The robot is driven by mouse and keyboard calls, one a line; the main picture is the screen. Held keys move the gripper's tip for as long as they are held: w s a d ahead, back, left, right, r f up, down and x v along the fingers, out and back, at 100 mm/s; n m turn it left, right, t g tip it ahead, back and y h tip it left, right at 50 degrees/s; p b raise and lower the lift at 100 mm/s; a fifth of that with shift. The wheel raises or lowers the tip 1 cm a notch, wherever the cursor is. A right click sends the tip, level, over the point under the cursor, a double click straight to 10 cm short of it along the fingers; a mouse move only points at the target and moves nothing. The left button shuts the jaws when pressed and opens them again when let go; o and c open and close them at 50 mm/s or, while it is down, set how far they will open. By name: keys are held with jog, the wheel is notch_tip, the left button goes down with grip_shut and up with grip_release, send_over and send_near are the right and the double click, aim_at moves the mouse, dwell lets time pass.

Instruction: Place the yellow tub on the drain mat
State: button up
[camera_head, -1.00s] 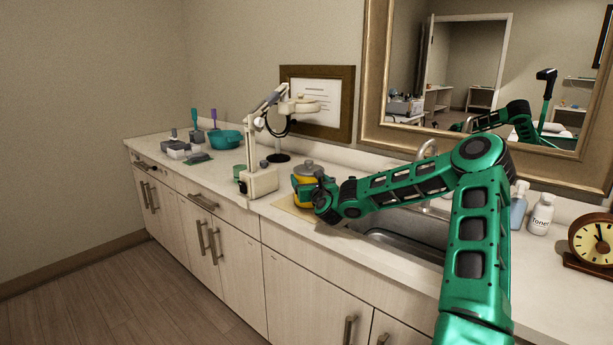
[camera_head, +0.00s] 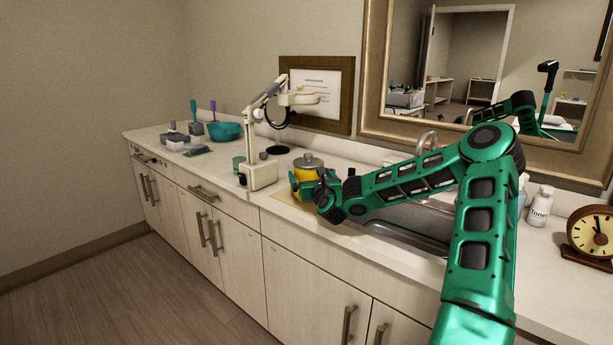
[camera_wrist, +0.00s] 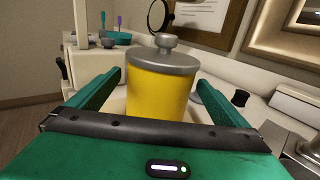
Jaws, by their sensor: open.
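The yellow tub (camera_head: 303,175) has a grey lid with a knob. It stands upright on the tan drain mat (camera_head: 288,207), on the counter left of the sink. In the wrist view the tub (camera_wrist: 160,95) is upright between the two green fingers of my gripper (camera_wrist: 155,88). The fingers are open, with a visible gap on each side of the tub. In the head view my gripper (camera_head: 308,188) is at the tub's near right side and hides its lower part. The tub's base is hidden in the wrist view.
A white magnifier lamp (camera_head: 262,172) stands just left of the mat. The sink (camera_head: 415,222) is right of it under my arm. A teal bowl (camera_head: 224,131) is at the far left. A white bottle (camera_head: 540,207) and a clock (camera_head: 592,235) are at the right.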

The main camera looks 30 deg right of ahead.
jog(key=v, duration=0.8)
jog(key=shift+s+r, duration=0.1)
jog(key=shift+s, duration=0.2)
jog(key=shift+a, duration=0.1)
